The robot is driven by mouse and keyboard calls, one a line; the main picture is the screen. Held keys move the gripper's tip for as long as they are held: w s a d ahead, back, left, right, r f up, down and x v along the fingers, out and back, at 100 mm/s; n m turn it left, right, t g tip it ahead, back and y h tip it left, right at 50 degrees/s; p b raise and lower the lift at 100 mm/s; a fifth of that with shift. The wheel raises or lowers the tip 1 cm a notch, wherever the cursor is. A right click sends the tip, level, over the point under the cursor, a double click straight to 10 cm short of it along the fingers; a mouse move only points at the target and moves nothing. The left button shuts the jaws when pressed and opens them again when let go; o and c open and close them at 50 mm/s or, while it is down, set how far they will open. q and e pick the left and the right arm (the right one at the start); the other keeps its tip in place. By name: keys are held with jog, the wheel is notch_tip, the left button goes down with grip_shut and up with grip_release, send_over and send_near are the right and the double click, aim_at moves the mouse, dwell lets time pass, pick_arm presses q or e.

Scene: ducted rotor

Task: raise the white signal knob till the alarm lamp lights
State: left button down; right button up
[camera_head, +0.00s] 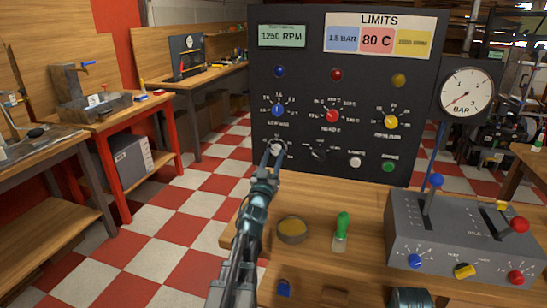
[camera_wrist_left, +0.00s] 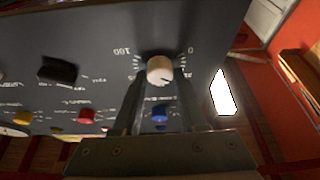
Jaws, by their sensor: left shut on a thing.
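The white signal knob (camera_head: 277,146) is low on the left of the dark upright panel (camera_head: 318,178). It shows larger in the left wrist view (camera_wrist_left: 159,70), with a scale marked 0 and 100 around it. My left gripper (camera_head: 273,151) reaches up to the panel and is shut on this knob, one finger on each side (camera_wrist_left: 160,82). A blue lamp (camera_head: 279,72), a red lamp (camera_head: 336,74) and a yellow lamp (camera_head: 398,80) sit in a row on the panel. All three look dark; which is the alarm lamp I cannot tell. My right gripper is out of view.
Blue (camera_head: 278,110), red (camera_head: 332,116) and yellow (camera_head: 391,121) knobs are above the white one. A black knob (camera_head: 318,154) is to its right.

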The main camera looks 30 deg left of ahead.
pick_arm(q)
jog(key=shift+a+m+h, duration=0.1)
jog(key=shift+m+h, duration=0.9)
jog(key=shift+m, duration=0.8)
jog(key=shift+c, duration=2.2)
grip_release()
jog(key=shift+s+f, duration=0.1)
